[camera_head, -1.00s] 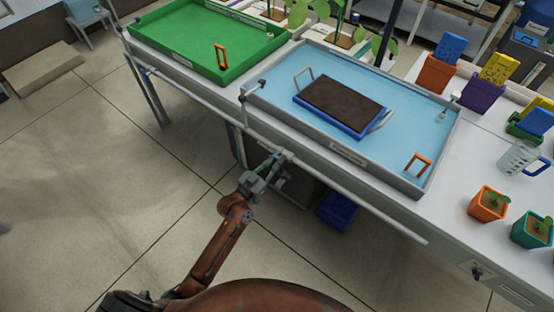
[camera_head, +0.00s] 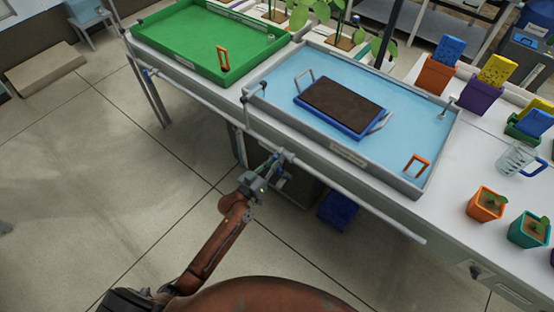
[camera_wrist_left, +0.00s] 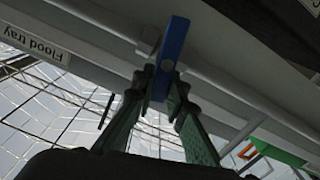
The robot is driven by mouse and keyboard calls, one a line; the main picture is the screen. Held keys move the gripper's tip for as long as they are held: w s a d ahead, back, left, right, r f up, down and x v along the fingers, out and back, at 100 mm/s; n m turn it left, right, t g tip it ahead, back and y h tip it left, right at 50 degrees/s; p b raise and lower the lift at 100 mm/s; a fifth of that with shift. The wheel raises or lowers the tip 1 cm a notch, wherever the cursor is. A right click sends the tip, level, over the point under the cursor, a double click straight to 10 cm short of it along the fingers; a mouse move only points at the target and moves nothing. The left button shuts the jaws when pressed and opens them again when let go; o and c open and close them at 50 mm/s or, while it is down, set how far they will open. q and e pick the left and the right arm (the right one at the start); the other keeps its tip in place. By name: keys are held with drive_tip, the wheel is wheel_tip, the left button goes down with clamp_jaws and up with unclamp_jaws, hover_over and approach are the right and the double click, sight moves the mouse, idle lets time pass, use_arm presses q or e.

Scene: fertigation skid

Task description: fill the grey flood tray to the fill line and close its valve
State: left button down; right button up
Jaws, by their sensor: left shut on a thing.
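The grey flood tray (camera_head: 424,181) lies on the bench with light blue water (camera_head: 310,67) in it. A blue tray of dark soil (camera_head: 340,107) with grey handles sits in the water. An orange frame (camera_head: 417,165) stands near its front right corner. My left gripper (camera_head: 280,161) is at the pipe along the bench's front, below the tray. In the left wrist view my left gripper (camera_wrist_left: 167,88) is shut on a blue valve lever (camera_wrist_left: 172,48), beside a "Flood tray" label (camera_wrist_left: 32,45). I cannot make out the fill line. My right gripper is not in view.
A green tray (camera_head: 178,57) stands to the left on the bench. Potted seedlings (camera_head: 486,204), a measuring jug (camera_head: 514,159) and coloured containers (camera_head: 483,95) are at the right. The front pipe (camera_head: 360,200) runs along the bench edge.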

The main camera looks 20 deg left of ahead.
use_arm(q)
drive_tip(key=c, duration=1.9)
unclamp_jaws()
drive_tip(key=shift+c, duration=0.2)
drive_tip(key=shift+s, duration=0.1)
drive_tip(key=v, duration=1.1)
drive_tip(key=shift+s+a, duration=0.15)
drive_tip(key=shift+s, duration=0.25)
